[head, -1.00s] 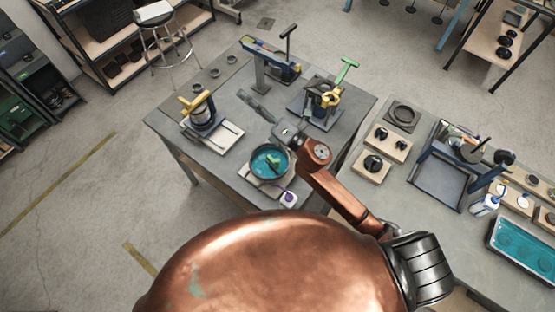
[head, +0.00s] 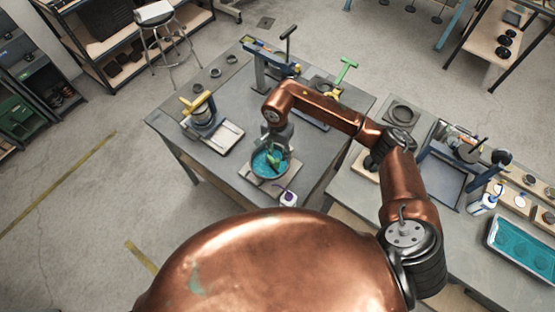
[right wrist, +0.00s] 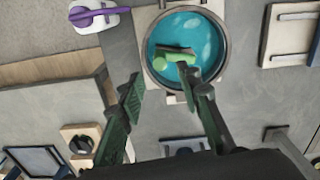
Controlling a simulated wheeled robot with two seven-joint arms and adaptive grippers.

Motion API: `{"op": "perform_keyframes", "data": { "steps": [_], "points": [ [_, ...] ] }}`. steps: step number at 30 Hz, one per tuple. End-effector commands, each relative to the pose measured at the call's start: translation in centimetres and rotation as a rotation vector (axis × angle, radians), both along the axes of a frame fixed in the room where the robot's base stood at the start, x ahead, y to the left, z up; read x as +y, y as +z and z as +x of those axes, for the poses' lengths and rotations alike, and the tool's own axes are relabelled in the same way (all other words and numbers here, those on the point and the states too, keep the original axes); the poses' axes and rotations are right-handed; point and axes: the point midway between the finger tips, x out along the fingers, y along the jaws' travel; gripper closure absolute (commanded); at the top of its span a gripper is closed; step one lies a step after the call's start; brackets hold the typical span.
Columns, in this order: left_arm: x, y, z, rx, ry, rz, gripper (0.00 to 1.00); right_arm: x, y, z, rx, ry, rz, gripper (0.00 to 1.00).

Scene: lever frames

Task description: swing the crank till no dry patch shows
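A round dark-rimmed pan (head: 256,172) with a teal inside stands on a light board on the grey table; it also shows at the top of the right wrist view (right wrist: 226,62). A green crank grip (right wrist: 177,58) sits over the teal surface (right wrist: 203,38). A few small pale specks show on the teal; I cannot tell whether they are dry patches. My right gripper (right wrist: 160,75) is open and empty, its fingers wide apart. In the head view the right gripper (head: 272,149) is above the pan and partly hides it. One fingertip appears close to the green grip; contact is unclear. My left gripper is out of view.
A green-handled press (head: 346,68) stands behind, partly hidden by my arm. A second table on the right holds several fixtures.

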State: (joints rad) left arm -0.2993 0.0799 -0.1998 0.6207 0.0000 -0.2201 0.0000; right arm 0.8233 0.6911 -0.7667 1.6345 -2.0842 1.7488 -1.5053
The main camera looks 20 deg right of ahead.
Motion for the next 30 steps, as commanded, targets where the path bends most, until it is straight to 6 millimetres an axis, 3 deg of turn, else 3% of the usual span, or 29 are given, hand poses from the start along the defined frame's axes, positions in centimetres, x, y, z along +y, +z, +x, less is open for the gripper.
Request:
{"op": "perform_keyframes", "data": {
  "steps": [12, 23, 30],
  "points": [
    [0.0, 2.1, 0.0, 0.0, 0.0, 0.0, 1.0, 0.2, -5.8, -0.2, 0.004, -0.002, 0.007, 0.68],
    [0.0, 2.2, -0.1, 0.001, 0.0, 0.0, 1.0, 0.2, -6.6, -0.1, 0.002, 0.0, 0.006, 0.68],
    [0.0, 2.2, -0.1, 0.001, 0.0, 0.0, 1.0, 0.2, -6.6, -0.1, 0.002, 0.0, 0.007, 0.83]
  ]
}}
